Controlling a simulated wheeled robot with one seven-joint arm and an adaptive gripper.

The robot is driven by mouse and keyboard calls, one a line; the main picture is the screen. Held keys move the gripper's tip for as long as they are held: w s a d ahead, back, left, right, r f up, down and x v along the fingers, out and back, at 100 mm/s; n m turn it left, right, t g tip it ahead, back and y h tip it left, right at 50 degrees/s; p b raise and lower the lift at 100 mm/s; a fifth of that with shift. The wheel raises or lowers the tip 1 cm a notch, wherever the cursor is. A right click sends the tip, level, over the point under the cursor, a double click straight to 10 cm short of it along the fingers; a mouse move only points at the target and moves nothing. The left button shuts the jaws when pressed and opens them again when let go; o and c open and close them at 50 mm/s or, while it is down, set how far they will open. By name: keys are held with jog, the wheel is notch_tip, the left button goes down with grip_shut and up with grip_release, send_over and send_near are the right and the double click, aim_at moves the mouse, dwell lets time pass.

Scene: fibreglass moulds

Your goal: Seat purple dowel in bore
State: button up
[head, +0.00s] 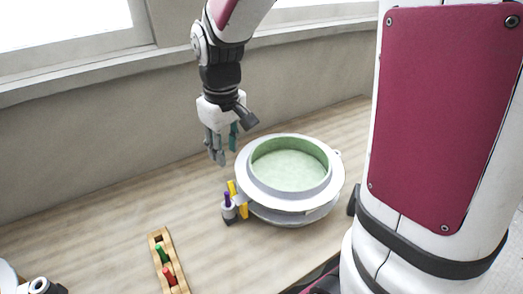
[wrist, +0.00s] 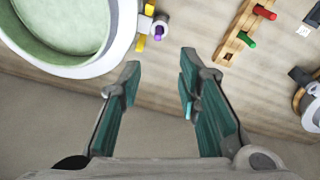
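How deep the dowel sits cannot be told. Yellow pieces (head: 232,188) flank the socket. The mould has a pale flange and a green inside. My gripper (head: 225,152) is open and empty, above the bench and behind the dowel, apart from it. Its teal-padded fingers are spread in the wrist view (wrist: 160,75).
A wooden rack (head: 158,240) at the front left holds a green peg (head: 163,253) and a red peg (head: 169,275), with an empty hole at its far end. Dark and white fittings (head: 42,286) stand in the lower left corner. A wall with windows stands behind.

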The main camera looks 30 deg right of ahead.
jog(key=s+r+m+t, duration=0.1)
jog(key=s+r+t, duration=0.1)
jog(key=s+r, duration=0.4)
jog(key=s+r+m+t, duration=0.2)
jog(key=s+r, duration=0.3)
jog(key=s, duration=0.6)
jog(key=shift+s+r, duration=0.25)
jog(key=shift+r, duration=0.1)
